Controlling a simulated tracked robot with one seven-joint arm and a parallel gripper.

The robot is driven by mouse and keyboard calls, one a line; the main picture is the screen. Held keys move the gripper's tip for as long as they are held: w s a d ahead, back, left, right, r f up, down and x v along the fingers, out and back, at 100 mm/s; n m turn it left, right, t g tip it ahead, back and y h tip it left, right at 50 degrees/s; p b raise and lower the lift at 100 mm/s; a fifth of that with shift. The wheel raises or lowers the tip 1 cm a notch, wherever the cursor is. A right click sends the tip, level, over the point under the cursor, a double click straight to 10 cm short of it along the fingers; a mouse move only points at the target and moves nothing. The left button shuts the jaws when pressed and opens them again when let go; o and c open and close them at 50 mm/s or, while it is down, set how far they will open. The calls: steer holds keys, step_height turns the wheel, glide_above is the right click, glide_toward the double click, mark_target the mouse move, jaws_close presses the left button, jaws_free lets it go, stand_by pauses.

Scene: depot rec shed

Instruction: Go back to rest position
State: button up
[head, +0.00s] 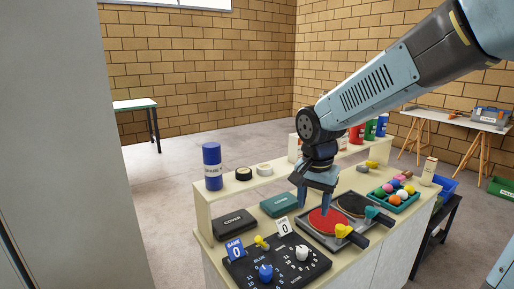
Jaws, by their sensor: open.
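My gripper (313,199) hangs from my arm, pointing down over the bench top (216,252). Its two fingers are apart, with nothing visible between them. The fingertips show in front of a red paddle (327,221) in a grey tray; I cannot tell whether they touch it. My arm reaches in from the upper right and hides part of the raised shelf behind the gripper.
A black scoreboard (277,276) with knobs is at the bench front. A teal tray (408,203) of coloured balls is right. A blue can (212,167) stands on the shelf. A grey panel fills the left.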

steer(key=s+d+r+n+t, duration=0.2)
steer(key=s+d+r+n, duration=0.1)
steer(key=s, duration=0.3)
steer(key=s+d+r+n+t, duration=0.2)
steer(key=s+d+r+n, duration=0.1)
steer(key=s+d+r, duration=0.3)
steer(key=shift+s+d, duration=0.25)
steer(key=shift+s, duration=0.45)
steer(key=shift+r, duration=0.1)
